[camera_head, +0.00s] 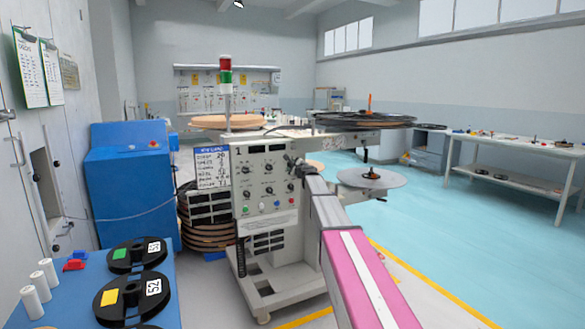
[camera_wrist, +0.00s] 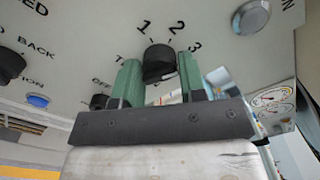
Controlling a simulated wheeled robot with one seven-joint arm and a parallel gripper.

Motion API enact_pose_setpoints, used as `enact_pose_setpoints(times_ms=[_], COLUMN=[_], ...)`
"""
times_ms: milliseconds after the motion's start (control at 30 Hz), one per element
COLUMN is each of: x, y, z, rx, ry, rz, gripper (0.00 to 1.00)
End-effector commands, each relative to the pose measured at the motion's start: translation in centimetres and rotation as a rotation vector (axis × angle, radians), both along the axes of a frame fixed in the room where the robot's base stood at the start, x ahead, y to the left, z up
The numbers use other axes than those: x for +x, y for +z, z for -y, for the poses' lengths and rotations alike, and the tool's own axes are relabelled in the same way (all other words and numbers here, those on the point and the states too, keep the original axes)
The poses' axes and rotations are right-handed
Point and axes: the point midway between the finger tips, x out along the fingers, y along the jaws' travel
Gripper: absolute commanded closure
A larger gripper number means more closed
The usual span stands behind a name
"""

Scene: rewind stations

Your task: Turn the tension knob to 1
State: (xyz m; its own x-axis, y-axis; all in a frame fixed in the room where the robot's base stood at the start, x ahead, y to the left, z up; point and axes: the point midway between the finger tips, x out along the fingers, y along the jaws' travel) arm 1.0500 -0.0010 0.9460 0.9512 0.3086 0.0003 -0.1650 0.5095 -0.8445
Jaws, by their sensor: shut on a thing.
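In the wrist view a black tension knob (camera_wrist: 160,57) sits on a pale panel (camera_wrist: 95,30) with the marks 1, 2 and 3 around it. My gripper (camera_wrist: 159,70) has its two green fingers on either side of the knob, shut on it. The pointer on the knob cannot be made out clearly, so its setting is not certain. The label below the knob is mostly hidden by the fingers. In the head view my arm reaches the upper right of the rewind machine's control panel (camera_head: 268,222); the gripper and the knob are not clearly visible there.
A blue table (camera_head: 75,275) with black reels stands at the front left. The floor to the right is clear.

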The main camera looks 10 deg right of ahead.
Motion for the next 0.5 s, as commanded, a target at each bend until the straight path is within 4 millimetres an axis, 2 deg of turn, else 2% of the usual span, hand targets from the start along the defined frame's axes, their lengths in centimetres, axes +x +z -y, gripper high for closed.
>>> enact_pose_setpoints(times_ms=[500], x=[-0.06], y=[-0.01], z=[-0.01], rx=[-0.435], ry=[0.001], rz=[0.141], gripper=[0.86])
